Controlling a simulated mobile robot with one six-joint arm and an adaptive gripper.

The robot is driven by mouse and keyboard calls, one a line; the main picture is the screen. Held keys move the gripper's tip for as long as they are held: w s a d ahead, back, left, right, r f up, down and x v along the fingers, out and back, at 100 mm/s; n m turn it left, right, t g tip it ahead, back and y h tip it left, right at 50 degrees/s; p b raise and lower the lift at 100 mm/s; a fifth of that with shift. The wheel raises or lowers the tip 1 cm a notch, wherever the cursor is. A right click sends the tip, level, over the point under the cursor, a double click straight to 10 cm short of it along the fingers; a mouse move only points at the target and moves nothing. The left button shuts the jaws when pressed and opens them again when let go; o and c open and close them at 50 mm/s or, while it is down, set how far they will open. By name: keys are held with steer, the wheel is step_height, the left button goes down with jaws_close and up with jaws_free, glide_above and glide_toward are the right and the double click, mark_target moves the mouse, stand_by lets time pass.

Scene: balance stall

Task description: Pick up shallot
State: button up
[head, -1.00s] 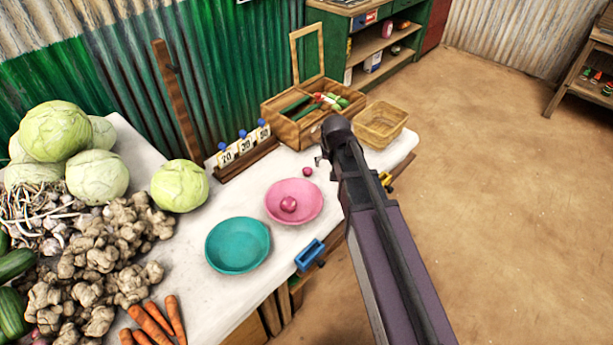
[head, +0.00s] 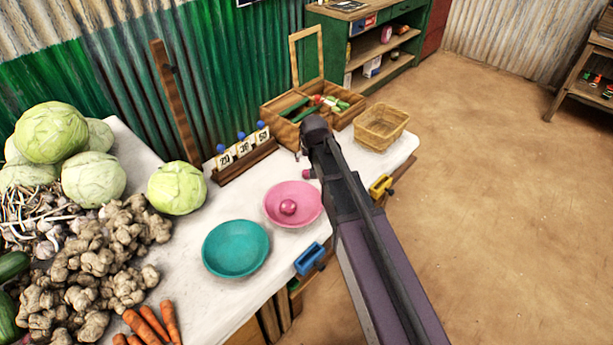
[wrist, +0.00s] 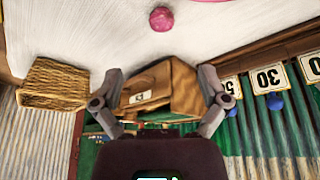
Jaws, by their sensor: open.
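One shallot (head: 307,174), small and pink-purple, lies on the white tabletop behind the pink bowl (head: 273,212), partly covered by my arm in the head view. It also shows in the wrist view (wrist: 161,19), near the top edge, ahead of my fingers and apart from them. A second shallot (head: 288,207) sits inside the pink bowl. My gripper (wrist: 160,73) is open, with nothing between its fingers. In the head view it is mostly hidden by my arm.
A teal bowl (head: 236,248) stands left of the pink one. Number cards (head: 243,148) stand along the wall, beside an open wooden box (head: 288,128) and a wicker basket (head: 381,127). Cabbages (head: 177,188), ginger (head: 105,255) and carrots (head: 150,322) crowd the left.

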mark_target(307, 171)
steer(key=shift+b+x, duration=3)
steer(key=shift+x, duration=0.55)
steer(key=shift+f, duration=0.2)
steer(key=shift+w+f+b, duration=0.1)
steer(key=shift+b, duration=0.2)
steer(key=shift+b+x, duration=2.25)
steer(key=shift+x, duration=0.25)
steer(key=shift+w+a, duration=0.1)
steer(key=shift+a, duration=0.1)
steer(key=shift+c, duration=0.2)
steer(key=c, duration=0.9)
